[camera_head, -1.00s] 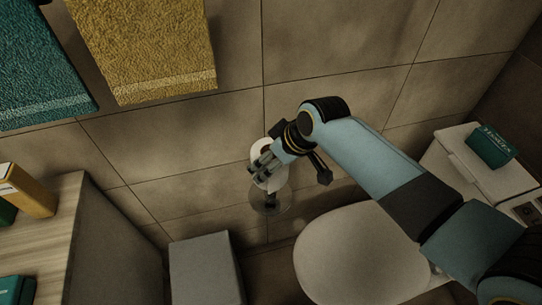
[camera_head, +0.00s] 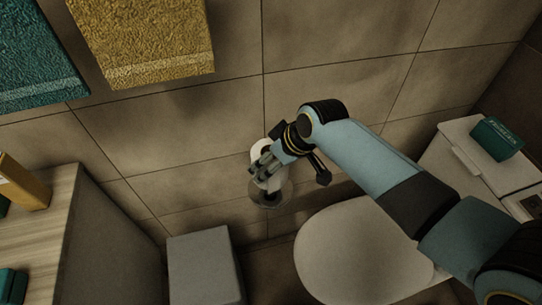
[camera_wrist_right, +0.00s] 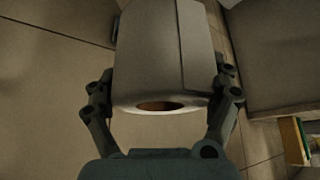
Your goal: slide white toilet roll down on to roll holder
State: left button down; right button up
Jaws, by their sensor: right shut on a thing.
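The white toilet roll (camera_wrist_right: 155,55) is between the two fingers of my right gripper (camera_wrist_right: 165,90) in the right wrist view, with its brown core opening showing. In the head view the right gripper (camera_head: 262,170) is shut on the roll (camera_head: 260,149) near the tiled wall. The roll holder (camera_head: 268,194) shows as a round base below the roll; its post is mostly hidden by the roll and gripper, so I cannot tell whether the roll is around it. My left gripper is not in view.
A toilet with a closed pale lid (camera_head: 352,258) stands right of the holder. A grey bin (camera_head: 203,268) stands to its left, beside a wooden counter (camera_head: 60,235). Teal (camera_head: 35,60) and yellow (camera_head: 145,40) towels hang at upper left. A teal box (camera_head: 497,139) sits on the cistern.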

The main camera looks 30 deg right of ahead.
jog(key=shift+f+b, duration=1.45)
jog(key=shift+f, duration=0.7)
jog(key=o, duration=1)
jog(key=v, duration=1.2)
